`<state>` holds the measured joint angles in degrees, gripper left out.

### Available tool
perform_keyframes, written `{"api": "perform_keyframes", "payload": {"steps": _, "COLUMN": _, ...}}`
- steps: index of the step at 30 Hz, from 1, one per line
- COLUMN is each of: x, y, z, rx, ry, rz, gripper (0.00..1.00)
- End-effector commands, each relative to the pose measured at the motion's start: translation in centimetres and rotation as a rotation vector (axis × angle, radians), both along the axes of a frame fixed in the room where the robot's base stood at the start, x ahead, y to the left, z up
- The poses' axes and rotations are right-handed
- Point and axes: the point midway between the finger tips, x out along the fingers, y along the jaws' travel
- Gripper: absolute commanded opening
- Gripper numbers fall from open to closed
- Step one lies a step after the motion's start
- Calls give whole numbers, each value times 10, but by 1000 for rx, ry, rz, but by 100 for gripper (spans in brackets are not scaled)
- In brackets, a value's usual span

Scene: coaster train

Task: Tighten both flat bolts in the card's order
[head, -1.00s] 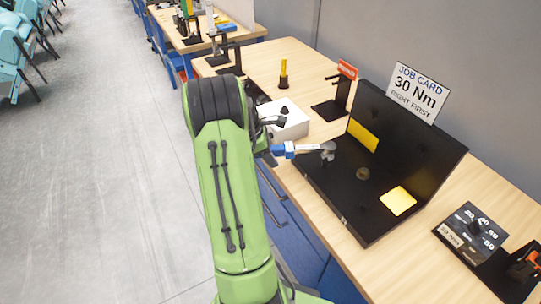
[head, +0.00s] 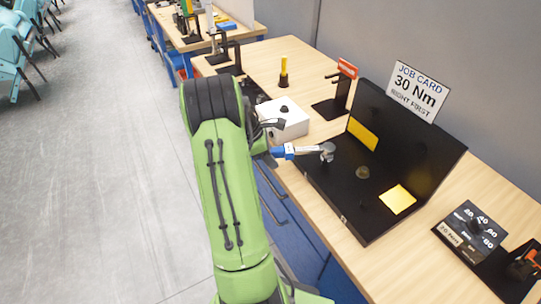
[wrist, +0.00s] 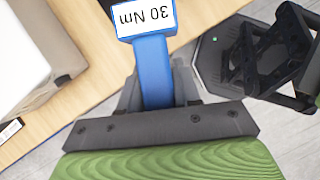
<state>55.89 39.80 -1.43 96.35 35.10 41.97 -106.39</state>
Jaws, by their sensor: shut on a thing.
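My gripper (head: 270,153) is shut on a blue torque wrench (head: 284,152). In the wrist view the blue handle (wrist: 154,75) stands between the jaws, with a tag reading 30 Nm. The wrench's grey head (head: 327,152) is over the left part of a black fixture (head: 340,205); I cannot tell whether it touches a bolt. A round grey-brown piece (head: 362,173) sits on the fixture, right of the wrench head, and may be a bolt. The job card (head: 416,91) reads "30 Nm, RIGHT FIRST".
Yellow plates lie on the fixture's back (head: 362,134) and base (head: 397,199). A white box (head: 284,122) stands beside the gripper.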

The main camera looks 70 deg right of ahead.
Motion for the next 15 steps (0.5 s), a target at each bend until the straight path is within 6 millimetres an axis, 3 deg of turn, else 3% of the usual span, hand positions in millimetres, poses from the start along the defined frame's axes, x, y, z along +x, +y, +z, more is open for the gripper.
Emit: {"api": "perform_keyframes", "payload": {"steps": 15, "x": 0, "y": -1, "z": -7, "rx": -5, "ry": 0, "rz": -1, "gripper": 0}}
